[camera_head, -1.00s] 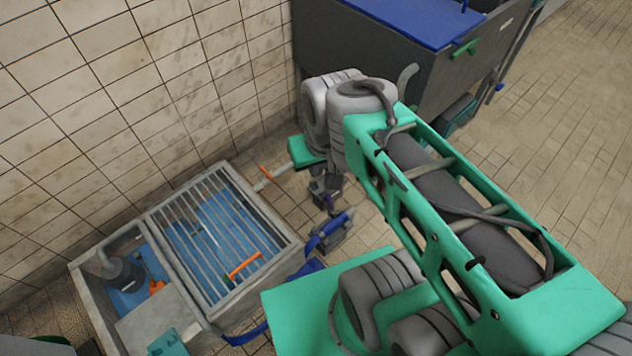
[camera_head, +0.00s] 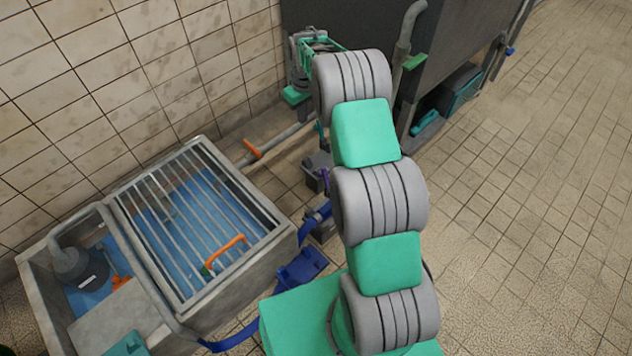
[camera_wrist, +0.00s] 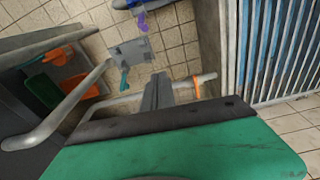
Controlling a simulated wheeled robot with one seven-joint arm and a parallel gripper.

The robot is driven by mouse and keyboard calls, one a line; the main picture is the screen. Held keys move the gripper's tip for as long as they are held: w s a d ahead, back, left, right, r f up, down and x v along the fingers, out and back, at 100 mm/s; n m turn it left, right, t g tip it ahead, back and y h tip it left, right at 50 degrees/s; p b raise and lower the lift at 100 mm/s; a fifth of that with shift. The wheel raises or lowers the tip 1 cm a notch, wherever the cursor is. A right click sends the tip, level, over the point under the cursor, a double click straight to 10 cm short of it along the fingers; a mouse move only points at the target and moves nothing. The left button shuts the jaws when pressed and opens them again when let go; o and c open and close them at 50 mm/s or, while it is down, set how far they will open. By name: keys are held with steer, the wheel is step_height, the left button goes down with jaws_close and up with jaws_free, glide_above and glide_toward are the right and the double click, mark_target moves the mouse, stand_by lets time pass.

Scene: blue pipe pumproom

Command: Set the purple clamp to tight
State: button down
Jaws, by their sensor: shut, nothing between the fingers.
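The purple clamp (camera_head: 323,177) is a small purple piece at the grey block on the floor, right of the grated basin in the head view. My arm partly crowds it there. In the wrist view the purple piece (camera_wrist: 143,21) shows at the top, beyond a grey block with a teal handle. Whether it is tight or loose is too small to tell. My gripper (camera_wrist: 158,80) is shut and empty in the wrist view, its dark fingers apart from the clamp. In the head view my wrist is at the back by the wall, and the fingertips cannot be made out.
A pipe with an orange handle (camera_head: 252,148) runs along the wall; the handle also shows near my fingers in the wrist view (camera_wrist: 196,87). The grated basin (camera_head: 268,279) is at left. A dark tank (camera_head: 465,55) stands behind my arm. Tiled floor is free at right.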

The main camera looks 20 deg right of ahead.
mark_target(323, 176)
steer(key=w+d+f+b, duration=0.2)
steer(key=d+f+b, duration=0.1)
steer(key=f, duration=1.5)
steer(key=shift+w+n, duration=0.2)
steer(key=shift+n, duration=0.2)
steer(key=shift+d, duration=0.1)
step_height(323, 176, down, 10)
steer(key=b, duration=0.4)
steer(key=s, duration=0.1)
steer(key=s+d+r, duration=0.1)
steer(key=s, duration=0.1)
steer(key=shift+d+r+p, duration=0.1)
steer(key=shift+r+p, duration=0.1)
steer(key=shift+p, duration=0.1)
steer(key=shift+s+d+r, duration=0.1)
steer(key=shift+s, duration=0.1)
